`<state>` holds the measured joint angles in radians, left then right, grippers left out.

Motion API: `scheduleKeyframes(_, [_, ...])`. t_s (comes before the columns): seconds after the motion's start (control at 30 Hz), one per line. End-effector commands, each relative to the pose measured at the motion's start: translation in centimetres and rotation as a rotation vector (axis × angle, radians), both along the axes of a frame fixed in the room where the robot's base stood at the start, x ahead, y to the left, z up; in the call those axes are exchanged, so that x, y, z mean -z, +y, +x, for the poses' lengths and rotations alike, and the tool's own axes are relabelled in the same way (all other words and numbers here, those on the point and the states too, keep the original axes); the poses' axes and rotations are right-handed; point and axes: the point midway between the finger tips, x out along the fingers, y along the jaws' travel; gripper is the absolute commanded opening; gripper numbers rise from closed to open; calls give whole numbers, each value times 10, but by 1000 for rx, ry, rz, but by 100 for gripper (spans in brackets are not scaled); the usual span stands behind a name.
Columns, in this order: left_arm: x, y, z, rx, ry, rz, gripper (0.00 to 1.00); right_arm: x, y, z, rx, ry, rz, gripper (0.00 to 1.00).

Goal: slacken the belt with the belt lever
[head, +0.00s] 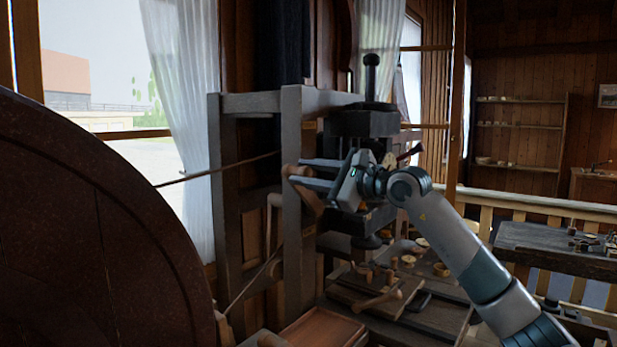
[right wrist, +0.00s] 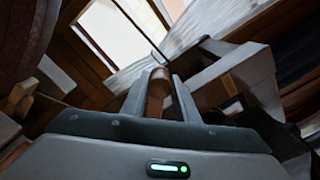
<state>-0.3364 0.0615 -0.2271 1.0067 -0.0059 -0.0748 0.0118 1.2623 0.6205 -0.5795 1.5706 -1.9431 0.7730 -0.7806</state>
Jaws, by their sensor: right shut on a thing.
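The belt lever is a brown wooden handle (head: 312,201) beside the grey wooden post of the frame. My right gripper (head: 300,172) reaches it from the right, and its two fingers are shut around the handle. In the right wrist view the rounded wooden end of the handle (right wrist: 158,88) shows between the fingertips. The fingers hide part of the lever in the head view. The belt (head: 215,171) is a thin dark cord running from the big wheel toward the frame. A lower run (head: 252,284) slants up to the frame. My left gripper is not in view.
A large dark wheel (head: 90,220) fills the left side. The grey wooden frame (head: 292,200) stands close to my gripper. Below it, a bench (head: 400,310) carries several small wooden parts.

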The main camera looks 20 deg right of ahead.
Motion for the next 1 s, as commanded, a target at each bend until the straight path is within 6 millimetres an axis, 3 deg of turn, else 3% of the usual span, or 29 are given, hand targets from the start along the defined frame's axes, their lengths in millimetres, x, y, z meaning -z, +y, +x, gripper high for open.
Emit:
scheduleKeyframes(0.37, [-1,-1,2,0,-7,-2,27,5,3,-1,-3,1,-12,0])
scheduleKeyframes(0.4, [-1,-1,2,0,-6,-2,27,5,3,-1,-4,2,-12,32])
scheduleKeyframes(0.47, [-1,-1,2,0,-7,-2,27,5,3,-1,-4,2,-12,46])
scheduleKeyframes(1.0, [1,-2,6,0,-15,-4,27,3,-4,-7,-1,-2,-7,46])
